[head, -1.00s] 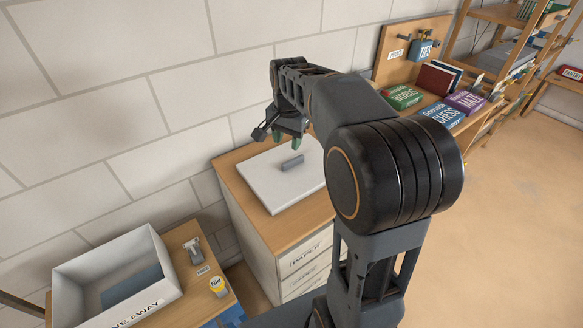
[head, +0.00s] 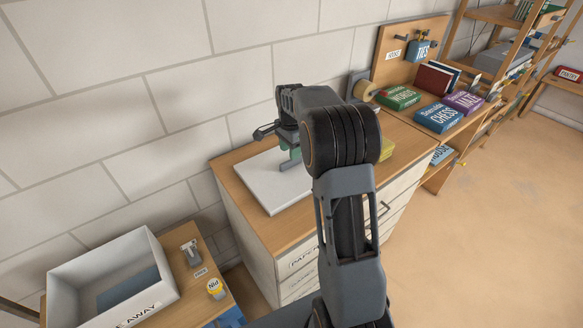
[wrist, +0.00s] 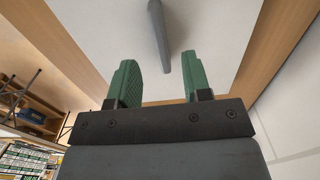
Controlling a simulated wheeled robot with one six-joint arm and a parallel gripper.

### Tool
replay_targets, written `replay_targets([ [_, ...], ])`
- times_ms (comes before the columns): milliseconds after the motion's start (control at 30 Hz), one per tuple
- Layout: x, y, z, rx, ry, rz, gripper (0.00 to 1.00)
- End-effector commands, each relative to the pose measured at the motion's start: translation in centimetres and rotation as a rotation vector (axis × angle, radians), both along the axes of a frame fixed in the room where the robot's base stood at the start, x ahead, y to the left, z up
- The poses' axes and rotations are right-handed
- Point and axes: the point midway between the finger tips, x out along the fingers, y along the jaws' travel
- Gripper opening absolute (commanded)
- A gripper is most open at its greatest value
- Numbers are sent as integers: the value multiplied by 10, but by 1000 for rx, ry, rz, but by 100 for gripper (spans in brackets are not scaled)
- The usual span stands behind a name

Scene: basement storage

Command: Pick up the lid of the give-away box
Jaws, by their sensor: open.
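The white lid (head: 262,184) lies flat on top of a wooden drawer cabinet, with a grey bar handle (wrist: 158,35) standing up from it. In the head view the handle is partly hidden behind my gripper (head: 289,152). In the wrist view my gripper (wrist: 160,78) is open, its green fingers spread apart and empty. The handle lies beyond the fingertips, roughly in line with the gap between them. The give-away box (head: 70,278) stands open at lower left with a blue-grey thing inside.
The wooden cabinet top (head: 232,163) shows around the lid, against the brick wall. A yellow thing (head: 388,150) and a tape roll (head: 364,90) are beyond my arm. Game boxes (head: 437,117) lie on the bench to the right. Open floor lies at right.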

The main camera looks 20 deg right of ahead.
Motion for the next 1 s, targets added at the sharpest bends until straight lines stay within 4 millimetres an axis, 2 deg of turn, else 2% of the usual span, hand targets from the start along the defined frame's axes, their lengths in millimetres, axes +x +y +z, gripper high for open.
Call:
replay_targets([
  [133, 0, -1, -8, 1, 2, 1, 45],
  [400, 2, -3, -43, 1, 2, 1, 45],
  [500, 2, -3, -51, 0, 1, 2, 45],
  [800, 2, -3, -54, 0, 0, 2, 45],
  [1000, 2, -3, -54, 0, 0, 2, 26],
])
